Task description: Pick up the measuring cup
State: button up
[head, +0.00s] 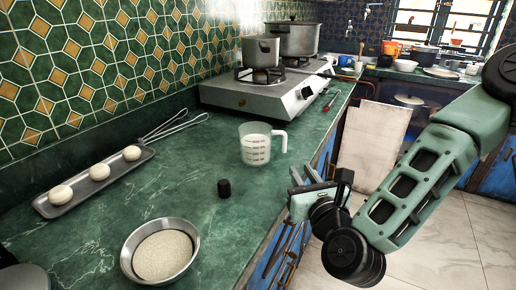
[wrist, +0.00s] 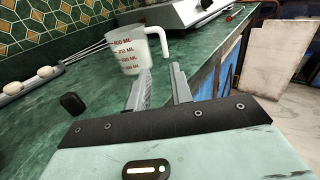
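The measuring cup (head: 256,146) is clear with red markings and a white handle, and it stands upright on the green counter. White contents show inside it. It also shows in the wrist view (wrist: 128,52), just beyond my fingers. My gripper (head: 302,180) is at the counter's front edge, to the right of and nearer than the cup. In the wrist view my gripper (wrist: 160,82) has its two fingers apart with nothing between them. The cup's handle points right, toward my gripper's side.
A small black cylinder (head: 224,188) stands near the cup. A bowl of grain (head: 128,255) is at the front, and a tray (head: 60,208) with three pale balls is at the left. A whisk (head: 175,126) lies behind. The gas hotplate (head: 240,95) with two pots is at the back.

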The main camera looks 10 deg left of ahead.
aim_at(286, 140)
jog(key=x, duration=0.5)
jog(key=p+x, duration=0.1)
jog(key=x, duration=0.5)
jog(key=p+x, duration=0.1)
jog(key=x, duration=0.5)
jog(key=shift+w+d+r, duration=0.15)
jog(key=shift+w+r, duration=0.1)
grip_shut()
